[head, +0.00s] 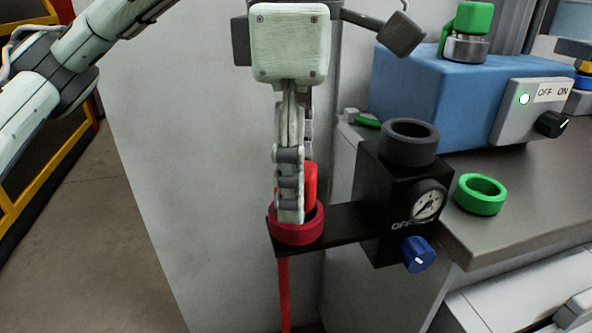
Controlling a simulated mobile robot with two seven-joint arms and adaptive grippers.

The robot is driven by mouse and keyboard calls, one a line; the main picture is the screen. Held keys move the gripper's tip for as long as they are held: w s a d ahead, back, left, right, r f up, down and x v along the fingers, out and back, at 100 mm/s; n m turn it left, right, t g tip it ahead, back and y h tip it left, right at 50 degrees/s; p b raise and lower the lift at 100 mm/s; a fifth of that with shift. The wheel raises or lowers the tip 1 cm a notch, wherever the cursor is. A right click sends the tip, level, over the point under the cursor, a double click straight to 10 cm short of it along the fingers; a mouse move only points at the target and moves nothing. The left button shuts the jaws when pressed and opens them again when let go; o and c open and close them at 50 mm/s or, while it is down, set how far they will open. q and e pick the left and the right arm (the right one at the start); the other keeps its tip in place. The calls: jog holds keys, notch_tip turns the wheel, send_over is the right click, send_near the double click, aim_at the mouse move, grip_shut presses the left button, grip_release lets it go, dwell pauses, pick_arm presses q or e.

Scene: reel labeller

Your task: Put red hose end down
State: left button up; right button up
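The red hose end (311,184) stands upright inside the red ring holder (297,236) on a black bracket. Part of it shows to the right of the near finger; the rest is hidden behind that finger. A red hose (284,292) hangs straight down below the holder. My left gripper (291,212) points down from above, its fingertips at the ring's opening and beside the hose end. The near finger covers most of the far one, so I cannot tell whether they grip the hose end. My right gripper is not in view.
A black regulator block with a gauge (429,203), blue knob (418,254) and dark ring (410,142) stands right of the holder. A green ring (481,194) sits on the grey bench (510,232). Behind is a blue machine (437,98) with an OFF/ON switch (551,124). Floor at left is clear.

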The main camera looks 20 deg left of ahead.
pick_arm(q)
jog(key=shift+r, duration=0.1)
notch_tip(320, 180, up, 3)
jog(key=shift+w+f+p, duration=0.1)
jog(key=shift+p, duration=0.45)
notch_tip(320, 180, up, 9)
jog(key=p, duration=0.2)
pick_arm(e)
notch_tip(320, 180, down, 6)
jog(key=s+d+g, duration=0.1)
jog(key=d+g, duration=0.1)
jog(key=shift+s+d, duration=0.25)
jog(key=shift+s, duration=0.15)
